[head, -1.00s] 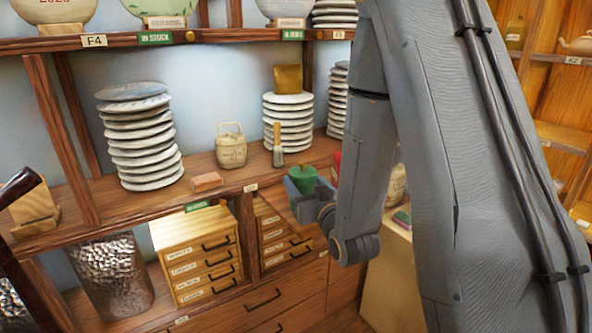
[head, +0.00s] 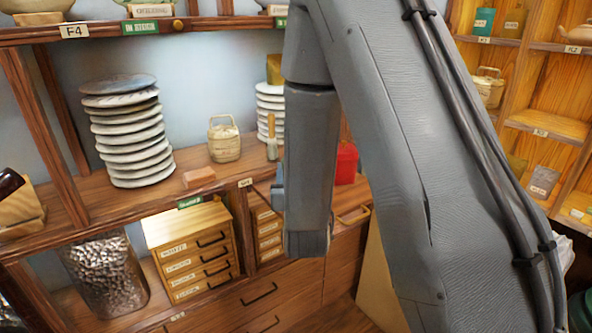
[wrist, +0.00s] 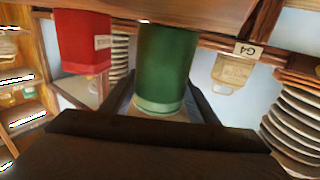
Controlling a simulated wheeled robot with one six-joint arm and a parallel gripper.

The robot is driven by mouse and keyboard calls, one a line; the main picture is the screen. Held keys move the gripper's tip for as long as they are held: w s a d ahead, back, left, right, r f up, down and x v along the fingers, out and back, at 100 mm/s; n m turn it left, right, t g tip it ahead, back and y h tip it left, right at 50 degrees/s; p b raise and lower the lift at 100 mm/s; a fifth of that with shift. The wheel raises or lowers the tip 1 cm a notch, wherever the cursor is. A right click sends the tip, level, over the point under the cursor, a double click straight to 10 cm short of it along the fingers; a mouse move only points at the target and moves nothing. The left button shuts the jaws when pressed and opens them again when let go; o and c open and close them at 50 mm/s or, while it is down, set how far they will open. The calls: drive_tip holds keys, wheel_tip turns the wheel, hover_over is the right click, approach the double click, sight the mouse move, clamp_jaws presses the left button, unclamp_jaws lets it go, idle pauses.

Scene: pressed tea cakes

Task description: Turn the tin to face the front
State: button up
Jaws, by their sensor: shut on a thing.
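A green cylindrical tin (wrist: 166,66) stands out in the middle of the wrist view, with a lighter green band at its near end. No label shows on the side facing the wrist camera. My gripper (wrist: 163,98) is shut on the tin, with a dark finger on each side of it. In the head view my arm hides both the gripper and the green tin. A red tin (wrist: 83,42) with a pale label stands to the left in the wrist view, apart from my gripper. The red tin also shows in the head view (head: 346,164), just right of my arm.
A small drawer chest (head: 195,255) and a glass jar (head: 105,272) stand below. Shelving with tins (head: 540,182) is at right.

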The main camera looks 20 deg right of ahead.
drive_tip(key=m+g+h, duration=0.1)
drive_tip(key=m+h, duration=0.1)
drive_tip(key=h, duration=0.1)
drive_tip(key=m+g+h, duration=0.1)
drive_tip(key=m+h, duration=0.1)
drive_tip(key=shift+a+h+p, duration=0.2)
drive_tip(key=shift+h+p, duration=0.1)
drive_tip(key=shift+h, duration=0.1)
drive_tip(key=m+g+h+b, duration=0.1)
drive_tip(key=m+g+h, duration=0.4)
drive_tip(key=g, duration=0.1)
drive_tip(key=shift+w+h, duration=0.15)
drive_tip(key=shift+h, duration=0.15)
drive_tip(key=m+g+h+b, duration=0.1)
drive_tip(key=m+g, duration=0.1)
drive_tip(key=g, duration=0.1)
drive_tip(key=m+g+h+b, duration=0.1)
drive_tip(key=m+g, duration=0.1)
drive_tip(key=g, duration=0.1)
drive_tip(key=shift+w+f+m+h, duration=0.15)
drive_tip(key=shift+m+h, duration=0.15)
drive_tip(key=m+g+b, duration=0.1)
drive_tip(key=g, duration=0.2)
drive_tip(key=shift+m, duration=0.4)
drive_tip(key=shift+f, duration=0.1)
drive_tip(key=shift+f, duration=0.1)
drive_tip(key=o, duration=1.9)
